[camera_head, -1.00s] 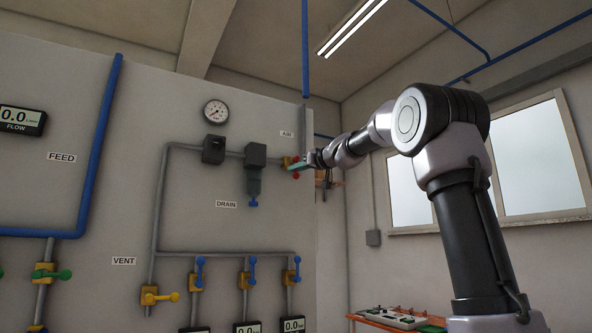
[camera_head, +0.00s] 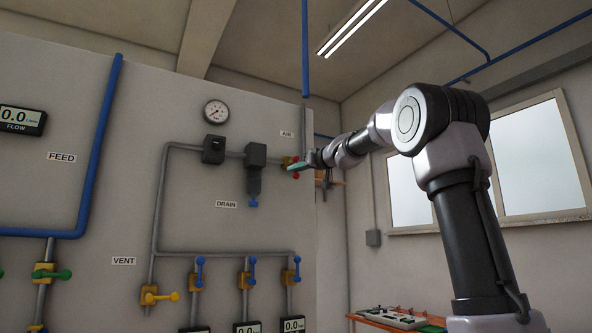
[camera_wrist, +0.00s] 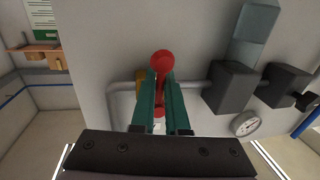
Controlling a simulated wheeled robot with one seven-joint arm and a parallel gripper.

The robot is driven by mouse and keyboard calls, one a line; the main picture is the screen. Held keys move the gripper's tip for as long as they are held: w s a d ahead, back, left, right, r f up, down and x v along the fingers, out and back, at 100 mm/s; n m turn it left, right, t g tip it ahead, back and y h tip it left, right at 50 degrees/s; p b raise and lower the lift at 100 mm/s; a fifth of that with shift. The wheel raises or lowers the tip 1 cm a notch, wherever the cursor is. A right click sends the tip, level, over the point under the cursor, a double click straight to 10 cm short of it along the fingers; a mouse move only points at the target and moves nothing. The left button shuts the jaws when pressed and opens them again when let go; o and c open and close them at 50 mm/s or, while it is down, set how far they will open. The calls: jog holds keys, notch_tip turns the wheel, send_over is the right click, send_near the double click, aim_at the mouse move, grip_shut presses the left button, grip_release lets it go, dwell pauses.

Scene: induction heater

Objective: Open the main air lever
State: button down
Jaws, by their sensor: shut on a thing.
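The main air lever is red with round ends and sits on a yellow valve body at the right end of the grey pipe, below the AIR label (camera_head: 287,134). In the wrist view the red lever (camera_wrist: 162,61) shows its ball end just beyond the fingertips, and part of it shows between the teal fingers. My gripper (camera_wrist: 160,82) is shut on the lever. In the head view my gripper (camera_head: 300,166) reaches the valve from the right and covers part of it. The yellow valve body (camera_wrist: 145,86) is partly hidden behind the fingers in the wrist view.
A dark grey regulator (camera_head: 255,156) hangs on the pipe just left of the valve, with a pressure gauge (camera_head: 216,111) above left. Yellow, green and blue valve handles are lower on the panel. An orange-edged bench (camera_head: 400,320) stands at lower right.

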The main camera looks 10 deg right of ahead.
jog(key=shift+m, duration=0.3)
jog(key=m, duration=0.3)
jog(key=a+m+t, duration=0.1)
jog(key=m, duration=0.2)
jog(key=a+r+m, duration=0.1)
jog(key=m, duration=0.2)
jog(key=shift+s+a+m+t, duration=0.15)
jog(key=shift+s+m+t, duration=0.15)
jog(key=shift+s+t, duration=0.1)
jog(key=m, duration=0.3)
jog(key=r+m+h, duration=0.1)
jog(key=shift+a+t, duration=0.3)
jog(key=shift+t, duration=0.1)
jog(key=shift+s+r+m+t+h, duration=0.15)
jog(key=shift+r+m+h, duration=0.1)
jog(key=shift+m, duration=0.7)
jog(key=shift+w+r+m+t+h, duration=0.15)
jog(key=shift+m+h, duration=0.15)
jog(key=shift+m, duration=0.7)
jog(key=shift+s+r+m+t+h, duration=0.1)
jog(key=shift+r+m+h, duration=0.15)
jog(key=shift+m, duration=0.7)
jog(key=c, duration=0.9)
grip_release()
jog(key=shift+c, duration=0.2)
